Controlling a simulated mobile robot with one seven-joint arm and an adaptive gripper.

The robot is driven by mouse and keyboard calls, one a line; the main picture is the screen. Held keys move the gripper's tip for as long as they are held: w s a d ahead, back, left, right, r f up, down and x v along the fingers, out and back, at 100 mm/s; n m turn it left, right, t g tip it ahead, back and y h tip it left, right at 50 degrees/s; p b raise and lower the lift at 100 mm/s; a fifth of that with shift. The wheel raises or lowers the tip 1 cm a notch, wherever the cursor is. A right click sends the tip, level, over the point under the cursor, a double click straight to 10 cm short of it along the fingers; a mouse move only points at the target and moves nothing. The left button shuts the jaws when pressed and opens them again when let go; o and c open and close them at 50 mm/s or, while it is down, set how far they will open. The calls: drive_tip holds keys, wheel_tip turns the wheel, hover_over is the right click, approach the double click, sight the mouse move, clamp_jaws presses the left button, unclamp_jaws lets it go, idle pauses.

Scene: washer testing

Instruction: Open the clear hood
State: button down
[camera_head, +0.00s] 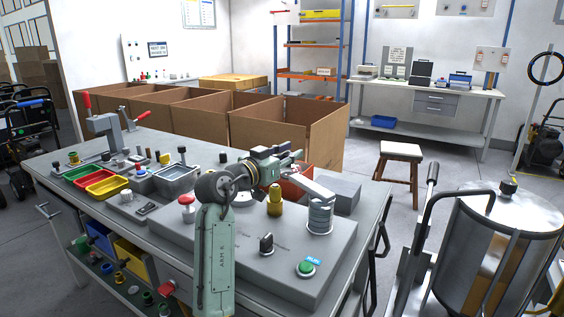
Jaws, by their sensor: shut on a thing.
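My pale green arm reaches over the grey test bench, and my gripper (293,158) is at the bench's far side, above a red bin (298,182). The gripper is small and dark in this view. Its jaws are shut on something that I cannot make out. I cannot pick out a clear hood or its edges. A test unit with a grey top plate (240,256) lies under the arm.
A green button (306,268) and a black knob (266,243) are at the unit's front. Yellow (106,187) and green bins are to the left. A metal drum (505,230) stands right of the bench. Cardboard boxes (275,120) and a stool (401,152) are behind.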

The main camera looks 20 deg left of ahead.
drive_tip(key=shift+w+d+m+g+h, duration=0.4)
drive_tip(key=shift+w+d+m+h, duration=0.2)
drive_tip(key=shift+h, duration=0.2)
drive_tip(key=c, duration=1.3)
unclamp_jaws()
drive_tip(key=shift+c, duration=0.2)
drive_tip(key=shift+a, duration=0.1)
drive_tip(key=v, duration=1.2)
